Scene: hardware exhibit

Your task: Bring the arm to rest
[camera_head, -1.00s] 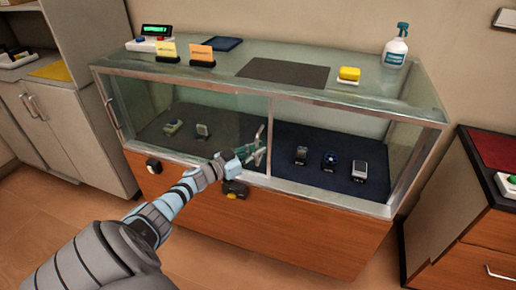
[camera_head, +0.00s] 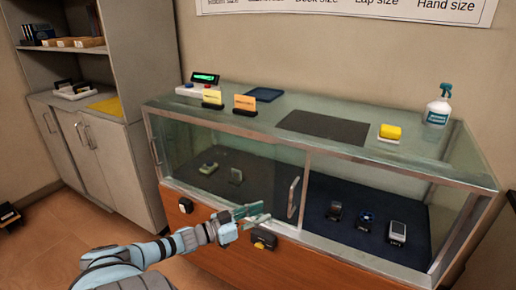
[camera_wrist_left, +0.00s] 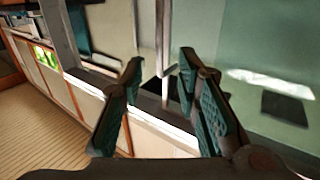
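My left arm (camera_head: 170,250) comes in from the bottom left of the head view. Its gripper (camera_head: 262,213) is in front of the glass display case (camera_head: 330,262), left of a vertical metal door handle (camera_head: 293,197). In the left wrist view the gripper (camera_wrist_left: 160,58) has its two dark green fingers spread apart with nothing held between them. Metal frame parts and glass show beyond the fingers. In the head view the fingers appear apart from the handle. My right arm and gripper are not in view.
The case holds several small devices, including a grey one (camera_head: 397,232). On its top are a dark mat (camera_head: 323,129), a yellow sponge (camera_head: 390,132), a spray bottle (camera_head: 438,106) and card holders (camera_head: 245,105). A grey cabinet (camera_head: 120,165) stands left.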

